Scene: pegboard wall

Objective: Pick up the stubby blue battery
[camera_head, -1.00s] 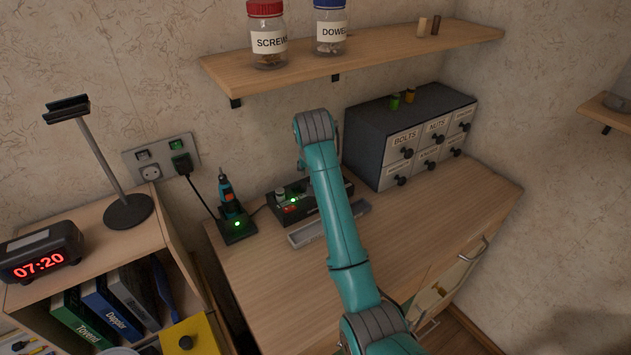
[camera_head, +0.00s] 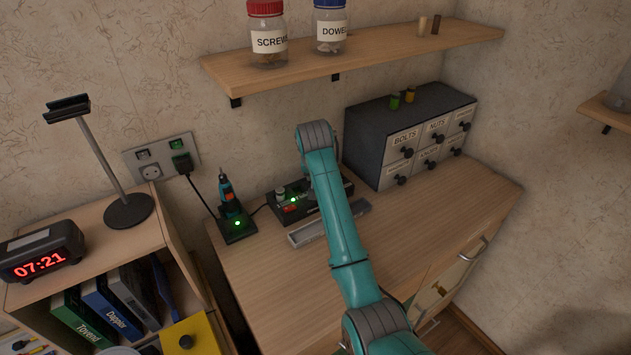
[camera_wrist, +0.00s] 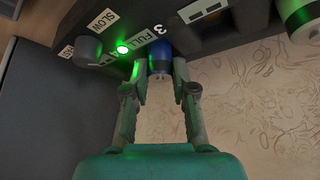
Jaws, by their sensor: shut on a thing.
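The stubby blue battery (camera_wrist: 161,62) shows in the wrist view between my fingertips, its pale end towards the camera. My gripper (camera_wrist: 160,74) is shut on it. The battery's far end is at the dark charger (camera_wrist: 215,35), by the labels "FULL" and "3"; I cannot tell whether it is still seated there. A green light glows beside it. In the head view, the charger (camera_head: 275,204) stands on the desk, partly behind my arm. My gripper and the blue battery are hidden there.
A green-and-white battery (camera_wrist: 298,18) sits at the charger's right in the wrist view. A grey tray (camera_head: 308,235) lies before the charger. A screwdriver in its stand (camera_head: 238,228) is left of it, a drawer cabinet (camera_head: 370,150) right. A shelf (camera_head: 390,48) hangs above.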

